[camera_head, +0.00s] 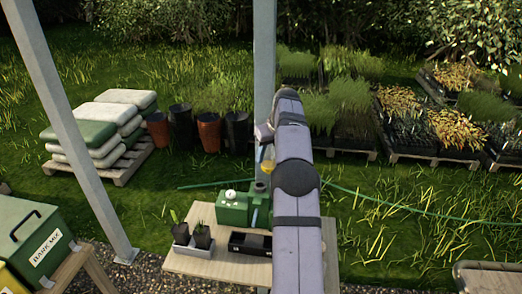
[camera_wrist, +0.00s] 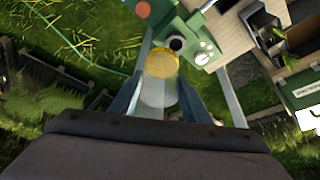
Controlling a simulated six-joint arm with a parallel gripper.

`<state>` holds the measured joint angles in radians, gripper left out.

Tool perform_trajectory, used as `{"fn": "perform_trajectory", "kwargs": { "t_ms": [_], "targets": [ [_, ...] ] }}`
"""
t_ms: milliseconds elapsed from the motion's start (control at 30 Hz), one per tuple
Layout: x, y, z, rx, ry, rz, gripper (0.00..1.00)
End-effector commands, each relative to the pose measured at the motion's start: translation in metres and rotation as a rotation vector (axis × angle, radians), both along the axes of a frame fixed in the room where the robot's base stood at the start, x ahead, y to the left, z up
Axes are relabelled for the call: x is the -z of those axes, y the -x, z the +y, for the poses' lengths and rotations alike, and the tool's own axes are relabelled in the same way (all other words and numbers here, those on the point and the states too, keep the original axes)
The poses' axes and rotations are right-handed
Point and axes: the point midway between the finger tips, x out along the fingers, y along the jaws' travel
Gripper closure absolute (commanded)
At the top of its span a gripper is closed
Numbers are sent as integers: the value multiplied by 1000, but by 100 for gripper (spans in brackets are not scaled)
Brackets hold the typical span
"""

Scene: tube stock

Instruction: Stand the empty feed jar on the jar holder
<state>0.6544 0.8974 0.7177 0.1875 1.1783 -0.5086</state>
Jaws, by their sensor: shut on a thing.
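The feed jar (camera_wrist: 162,66) is pale and see-through with a yellow end. My gripper (camera_wrist: 160,98) is shut on it, one finger on each side. In the head view the jar (camera_head: 267,166) shows small and yellow below my gripper (camera_head: 265,138), in the air above the back of the table. My arm partly hides both. Just below the jar is a grey round socket (camera_head: 261,187) on the green unit (camera_head: 233,208), seemingly the jar holder. In the wrist view a dark round opening (camera_wrist: 177,43) lies just beyond the jar's yellow end, apart from it in the picture.
The wooden table (camera_head: 190,264) also bears small potted plants (camera_head: 202,236) and a black tray (camera_head: 250,243), left of my arm. A metal post (camera_head: 264,60) rises close behind my gripper. A green box (camera_head: 30,238) stands on another table at left.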

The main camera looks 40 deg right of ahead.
Motion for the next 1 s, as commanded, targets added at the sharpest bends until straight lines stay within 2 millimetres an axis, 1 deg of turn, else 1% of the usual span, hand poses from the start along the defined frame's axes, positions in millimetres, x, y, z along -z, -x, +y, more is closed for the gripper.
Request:
{"fn": "perform_trajectory", "kwargs": {
  "t_ms": [33,67,167,267,300,400,500,700,733,800,867,900,1000],
  "targets": [
    [6,10,-12,7,-2,3,83],
    [10,16,-18,8,-3,3,83],
    [28,41,-41,20,-4,4,83],
    [47,72,-64,45,-3,3,83],
    [54,85,-72,59,-5,3,83],
    [69,115,-87,89,-2,1,83],
    [82,142,-96,116,0,1,83],
    [100,185,-107,165,-1,0,83],
    [106,189,-106,164,-1,1,83],
    [125,189,-98,134,-3,0,83],
    [135,192,-94,116,-2,1,83],
    [145,195,-90,101,-2,2,83],
    [161,199,-83,72,-1,1,83]
  ]
}}
